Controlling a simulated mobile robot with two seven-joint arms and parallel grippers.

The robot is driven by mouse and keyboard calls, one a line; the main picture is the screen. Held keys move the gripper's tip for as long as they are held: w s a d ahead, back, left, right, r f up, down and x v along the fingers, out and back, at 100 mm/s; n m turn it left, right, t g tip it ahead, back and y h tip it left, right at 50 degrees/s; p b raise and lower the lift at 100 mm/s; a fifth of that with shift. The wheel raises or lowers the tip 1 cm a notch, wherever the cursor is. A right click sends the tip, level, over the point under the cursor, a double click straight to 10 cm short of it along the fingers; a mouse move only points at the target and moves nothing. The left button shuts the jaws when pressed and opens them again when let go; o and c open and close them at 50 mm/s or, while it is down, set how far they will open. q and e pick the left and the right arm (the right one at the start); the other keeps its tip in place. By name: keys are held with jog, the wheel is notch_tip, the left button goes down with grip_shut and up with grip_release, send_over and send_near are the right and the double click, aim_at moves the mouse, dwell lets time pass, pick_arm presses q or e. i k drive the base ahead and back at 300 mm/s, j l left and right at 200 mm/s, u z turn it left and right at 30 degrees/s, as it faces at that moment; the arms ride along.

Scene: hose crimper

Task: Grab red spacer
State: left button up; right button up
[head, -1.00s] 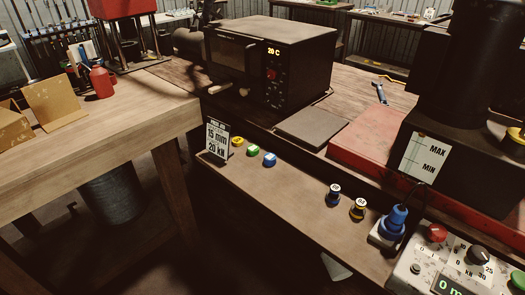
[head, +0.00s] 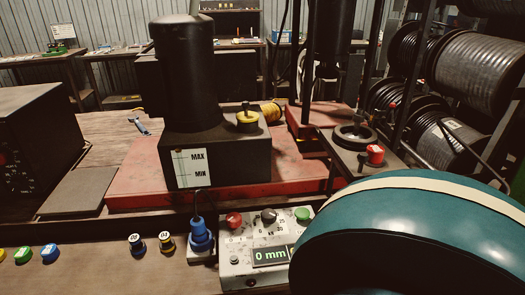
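A small red cylinder (head: 375,154) with a pale mark on its side stands on the dark machine base right of centre, beside a black round handwheel (head: 355,135). It looks like the red spacer, but it is too small to be sure. Spacer-like pieces lie along the front ledge at the left: a green one (head: 22,255), a blue one (head: 49,252) and part of a yellow one at the left edge. Neither gripper shows in the head view.
A control box (head: 243,268) with red, black and green knobs and a "0 mm" display stands at front centre. Left of it are a blue plug (head: 201,236) and two small numbered pieces. A black machine (head: 215,155) stands behind on a red base.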

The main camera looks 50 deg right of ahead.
aim_at(376, 153)
jog(key=z, duration=2.5)
jog(key=l+u, duration=0.1)
jog(key=u, duration=0.85)
jog(key=l+u, duration=0.45)
jog(key=k+l+u, duration=0.1)
jog(key=l+u, duration=0.35)
jog(key=k+l+u, duration=0.1)
jog(key=l, duration=0.25)
jog(key=k+l+u, duration=0.15)
jog(key=l, duration=0.2)
jog(key=k+l+u, duration=0.1)
jog(key=l, duration=0.25)
